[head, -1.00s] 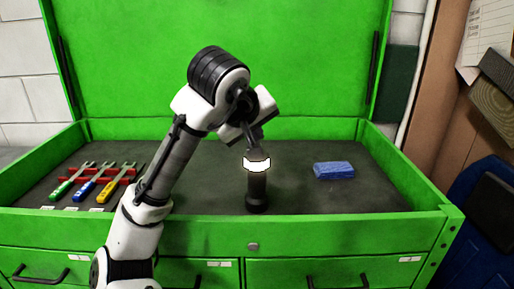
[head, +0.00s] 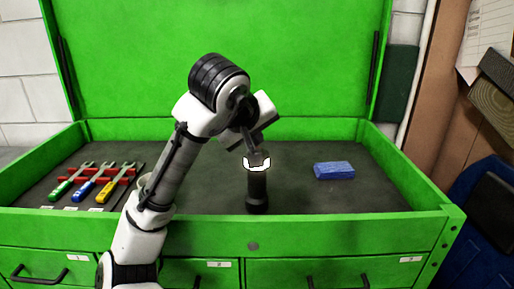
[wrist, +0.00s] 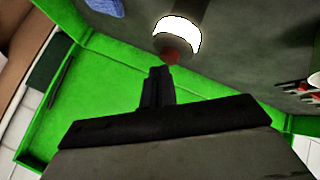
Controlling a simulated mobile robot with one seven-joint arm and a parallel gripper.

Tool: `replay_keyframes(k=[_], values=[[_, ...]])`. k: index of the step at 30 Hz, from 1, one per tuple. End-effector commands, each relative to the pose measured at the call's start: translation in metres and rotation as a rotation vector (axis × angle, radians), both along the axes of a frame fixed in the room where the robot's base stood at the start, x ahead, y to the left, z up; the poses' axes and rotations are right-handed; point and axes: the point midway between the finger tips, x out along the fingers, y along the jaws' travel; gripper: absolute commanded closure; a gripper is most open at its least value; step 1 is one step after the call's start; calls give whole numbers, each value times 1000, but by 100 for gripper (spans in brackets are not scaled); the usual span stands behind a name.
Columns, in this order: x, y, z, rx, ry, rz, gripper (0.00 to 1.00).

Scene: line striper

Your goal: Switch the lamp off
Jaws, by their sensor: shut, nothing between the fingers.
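The lamp is a black upright cylinder (head: 257,192) with a glowing white band (head: 257,166) near its top, standing in the green tool chest. In the wrist view its lit band (wrist: 178,36) shows at the top, with a red button (wrist: 171,57) on its end. My gripper (head: 256,157) is shut and empty, pointing down at the lamp's top and covering part of the band in the head view. In the wrist view the closed fingertips (wrist: 158,72) are very close to the red button; I cannot tell whether they touch it.
A blue block (head: 334,170) lies right of the lamp on the dark chest floor (head: 300,200). Several wrenches with coloured handles (head: 95,185) lie in a red rack at the left. The chest's green front wall (head: 330,232) and raised lid (head: 300,60) bound the space.

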Motion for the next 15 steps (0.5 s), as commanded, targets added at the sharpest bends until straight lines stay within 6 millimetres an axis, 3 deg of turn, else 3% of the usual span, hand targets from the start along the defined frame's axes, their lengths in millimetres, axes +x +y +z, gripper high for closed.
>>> replay_keyframes(k=[15], values=[[0, 0, -7, 0, 0, 0, 100]])
